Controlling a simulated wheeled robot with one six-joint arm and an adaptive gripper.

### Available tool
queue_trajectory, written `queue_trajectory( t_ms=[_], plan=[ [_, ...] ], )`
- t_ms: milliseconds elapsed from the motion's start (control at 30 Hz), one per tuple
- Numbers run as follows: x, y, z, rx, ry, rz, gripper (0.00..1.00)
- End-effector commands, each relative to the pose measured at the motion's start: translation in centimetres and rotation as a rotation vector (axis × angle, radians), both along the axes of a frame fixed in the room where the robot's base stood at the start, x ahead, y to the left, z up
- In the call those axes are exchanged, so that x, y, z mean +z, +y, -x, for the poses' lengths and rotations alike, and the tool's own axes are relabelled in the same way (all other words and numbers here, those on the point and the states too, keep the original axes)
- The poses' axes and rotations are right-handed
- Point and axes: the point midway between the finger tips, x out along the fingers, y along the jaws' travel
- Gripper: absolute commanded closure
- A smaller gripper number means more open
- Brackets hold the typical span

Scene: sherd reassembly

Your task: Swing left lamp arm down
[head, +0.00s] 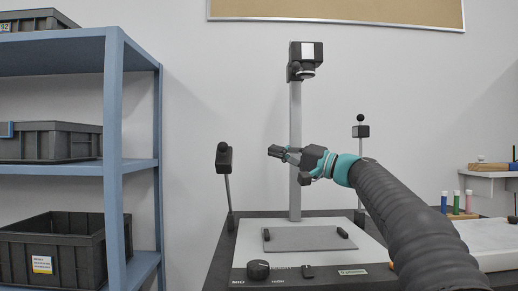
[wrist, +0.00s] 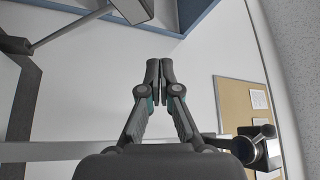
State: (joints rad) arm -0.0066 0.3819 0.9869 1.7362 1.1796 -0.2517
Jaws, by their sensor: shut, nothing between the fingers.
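The left lamp arm (head: 228,192) is a thin upright rod at the left of the copy stand, with a dark lamp head (head: 224,158) and a small knob on top. My gripper (head: 272,152) is shut and empty. In the head view it is level with the lamp head, to its right, with a clear gap between them. In the wrist view my gripper (wrist: 158,65) shows closed fingertips against the wall. A rod with a dark head at the top left there may be the left lamp (wrist: 75,22).
The stand's column (head: 295,110) with a camera (head: 305,60) rises behind my gripper. The right lamp (head: 360,131) stands upright. The grey baseboard (head: 303,238) holds two small dark pieces. A blue shelf (head: 115,160) with bins is at the left.

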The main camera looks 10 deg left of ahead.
Motion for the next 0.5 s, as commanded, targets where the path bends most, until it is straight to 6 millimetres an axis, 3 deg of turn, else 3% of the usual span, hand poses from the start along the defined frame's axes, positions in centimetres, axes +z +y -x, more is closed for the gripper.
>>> queue_trajectory(
  t_ms=[233,500],
  plan=[
    [-2.2,-4.6,0.6,-0.004,0.001,0.0,1.0],
    [-3.4,-7.2,1.0,-0.002,0.0,-0.001,1.0]
  ],
)
